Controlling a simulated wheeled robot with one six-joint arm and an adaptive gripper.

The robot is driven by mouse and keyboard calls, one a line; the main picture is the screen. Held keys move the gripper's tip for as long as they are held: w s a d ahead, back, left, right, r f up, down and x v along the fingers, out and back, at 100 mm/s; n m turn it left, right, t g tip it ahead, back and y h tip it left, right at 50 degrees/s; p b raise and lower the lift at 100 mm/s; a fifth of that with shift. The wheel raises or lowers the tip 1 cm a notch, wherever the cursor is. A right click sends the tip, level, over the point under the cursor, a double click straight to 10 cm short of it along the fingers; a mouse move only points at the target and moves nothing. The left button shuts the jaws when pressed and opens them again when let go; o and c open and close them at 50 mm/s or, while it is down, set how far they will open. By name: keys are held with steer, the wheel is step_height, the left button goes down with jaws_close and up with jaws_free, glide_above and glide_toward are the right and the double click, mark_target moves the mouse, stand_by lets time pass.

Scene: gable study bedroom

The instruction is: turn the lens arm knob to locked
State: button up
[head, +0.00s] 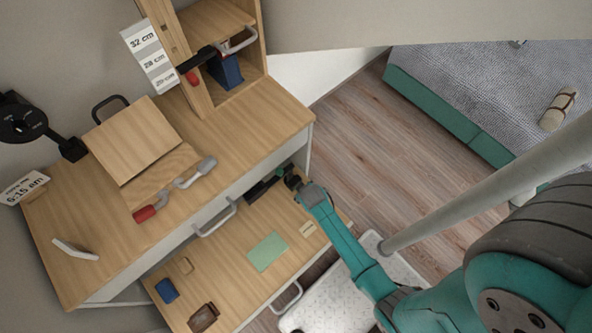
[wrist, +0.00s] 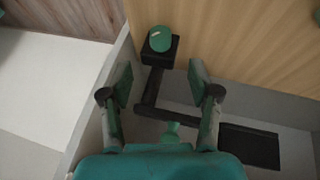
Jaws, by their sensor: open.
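My gripper (head: 293,181) is low at the right end of the desk, by the open drawer. In the wrist view its two fingers (wrist: 161,80) are spread apart with nothing between the tips. Ahead of them a teal round knob (wrist: 160,38) with a pale mark sits on a black block (wrist: 163,52), apart from the fingers. A black jointed bar (wrist: 205,121) runs from the block to a flat black piece. In the head view a black disc (head: 20,120) with small white marks is at the far left, on a black arm. I cannot tell which is the lens arm knob.
The desk (head: 235,140) carries a tilted wooden board (head: 130,138) and a red-and-grey handled piece (head: 147,212). The open drawer (head: 225,280) holds a green card (head: 267,251) and small items. A shelf stands behind; a bed (head: 470,85) is at right.

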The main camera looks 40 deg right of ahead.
steer(key=shift+x, duration=5.15)
steer(key=shift+s, duration=0.1)
steer(key=c, duration=1.2)
